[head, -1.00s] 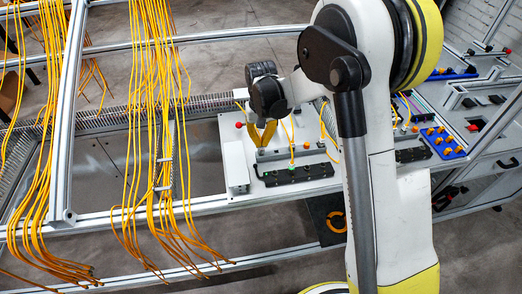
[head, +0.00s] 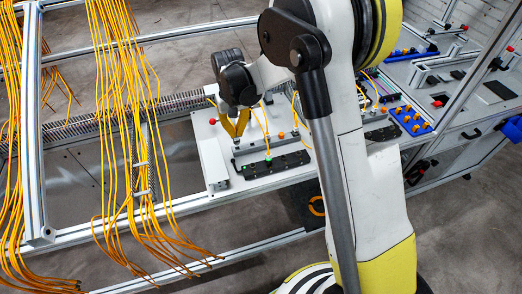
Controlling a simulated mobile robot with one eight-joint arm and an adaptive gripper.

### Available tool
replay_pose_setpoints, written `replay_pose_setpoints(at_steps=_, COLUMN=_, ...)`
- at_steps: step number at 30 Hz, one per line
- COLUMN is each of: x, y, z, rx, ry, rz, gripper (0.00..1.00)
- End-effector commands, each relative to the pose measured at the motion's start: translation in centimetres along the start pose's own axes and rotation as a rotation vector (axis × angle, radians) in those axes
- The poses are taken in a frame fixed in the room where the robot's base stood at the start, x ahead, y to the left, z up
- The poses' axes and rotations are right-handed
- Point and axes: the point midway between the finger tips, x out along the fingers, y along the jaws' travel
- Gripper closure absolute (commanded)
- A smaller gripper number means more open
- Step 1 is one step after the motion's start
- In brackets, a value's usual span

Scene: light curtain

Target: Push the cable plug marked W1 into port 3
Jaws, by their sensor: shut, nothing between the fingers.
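A black port block (head: 287,162) lies on the white panel (head: 207,140), with green lights along it. A yellow cable (head: 266,128) comes down upright to the block's middle, at a green light; whether its plug is seated is too small to tell. The W1 mark and port numbers cannot be read, so I cannot tell which plug is W1 or which port is 3. My gripper (head: 235,130) points down with yellow fingers above the panel, behind and left of the block and left of that cable. The fingers are shut and look apart from the cable.
A red button (head: 212,121) stands at the panel's left, near my gripper, and a white box (head: 213,164) at its front left. Orange connectors (head: 295,134) are behind the block. Hanging yellow cables (head: 130,120) fill the left. A blue tray (head: 407,118) lies right.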

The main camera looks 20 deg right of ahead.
Motion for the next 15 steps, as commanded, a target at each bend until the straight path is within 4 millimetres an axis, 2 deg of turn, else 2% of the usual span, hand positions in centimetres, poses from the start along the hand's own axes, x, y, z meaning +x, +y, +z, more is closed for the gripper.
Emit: replay_pose_setpoints(at_steps=15, x=-0.45, y=0.00, z=0.00, rx=0.000, ry=0.000, rz=0.000, gripper=1.00)
